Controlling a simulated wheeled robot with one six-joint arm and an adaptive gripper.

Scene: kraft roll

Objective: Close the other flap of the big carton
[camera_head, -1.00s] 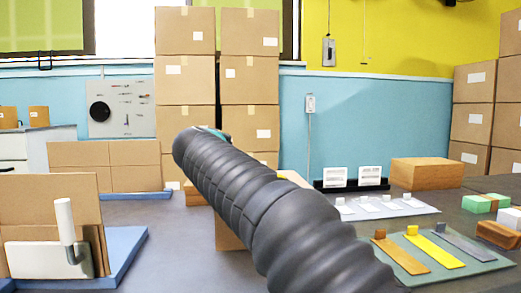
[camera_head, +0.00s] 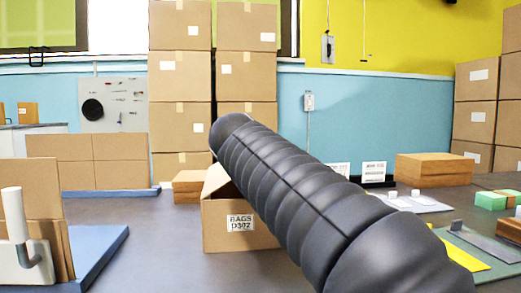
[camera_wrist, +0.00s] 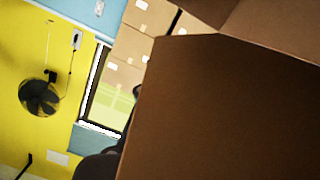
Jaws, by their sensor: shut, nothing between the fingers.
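The big carton (camera_head: 225,240) stands on the grey surface in the middle of the head view, with a label reading BAGS D302. A pale flap edge (camera_head: 215,178) stands up at its top left. My dark ribbed arm crosses in front of the carton and hides its right side and most of its top. In the wrist view a large brown cardboard panel (camera_wrist: 230,110) fills the right side, very close. Another cardboard panel (camera_wrist: 275,25) meets it along the top. My gripper's fingers do not show in either view; whether they touch the cardboard cannot be told.
Tall box stacks (camera_head: 180,80) stand behind the carton. A blue board (camera_head: 95,250) with upright cardboard and a white-handled tool (camera_head: 17,225) is at left. A green mat (camera_head: 480,260) with strips and a wooden block (camera_head: 433,170) lie at right. The floor left of the carton is clear.

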